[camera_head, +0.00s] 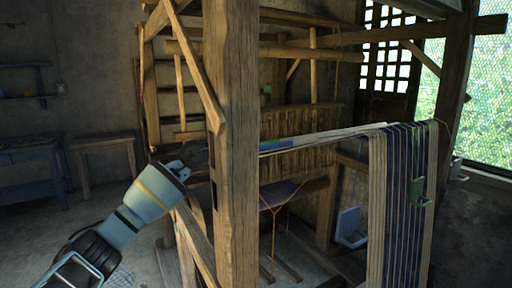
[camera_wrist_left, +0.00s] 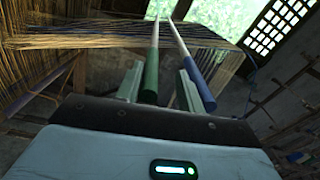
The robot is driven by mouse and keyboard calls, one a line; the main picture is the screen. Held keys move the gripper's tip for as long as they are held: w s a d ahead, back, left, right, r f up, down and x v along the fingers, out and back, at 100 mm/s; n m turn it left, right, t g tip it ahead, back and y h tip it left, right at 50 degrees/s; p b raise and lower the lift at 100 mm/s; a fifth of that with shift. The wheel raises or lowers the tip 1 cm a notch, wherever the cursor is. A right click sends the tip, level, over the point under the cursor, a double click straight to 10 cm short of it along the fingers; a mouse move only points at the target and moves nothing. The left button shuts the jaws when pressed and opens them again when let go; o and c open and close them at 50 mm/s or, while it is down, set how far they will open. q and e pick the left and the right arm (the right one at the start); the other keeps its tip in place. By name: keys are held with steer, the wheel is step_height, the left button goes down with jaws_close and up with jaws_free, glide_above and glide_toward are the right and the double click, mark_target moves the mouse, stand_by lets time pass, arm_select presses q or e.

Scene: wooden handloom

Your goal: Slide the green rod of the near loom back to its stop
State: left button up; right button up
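The loom's green rod (camera_wrist_left: 151,76) shows in the left wrist view, with a dark green near end and a pale shaft running away from me. A blue rod (camera_wrist_left: 200,84) lies to its right. My left gripper (camera_wrist_left: 159,84) has its fingers apart. The green rod's end lies between them, nearer the left finger, with a gap to the right finger; the blue rod is outside the right finger. In the head view my left gripper (camera_head: 195,158) is at the loom's front post, which partly hides it. My right gripper is not in view.
The thick wooden post (camera_head: 233,150) stands close beside my left arm. Striped warp threads (camera_head: 402,225) hang at the right, with a small green block (camera_head: 417,192) on them. A blue object (camera_head: 348,225) is low behind.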

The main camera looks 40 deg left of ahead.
arm_select(q)
steer(key=shift+a, duration=0.1)
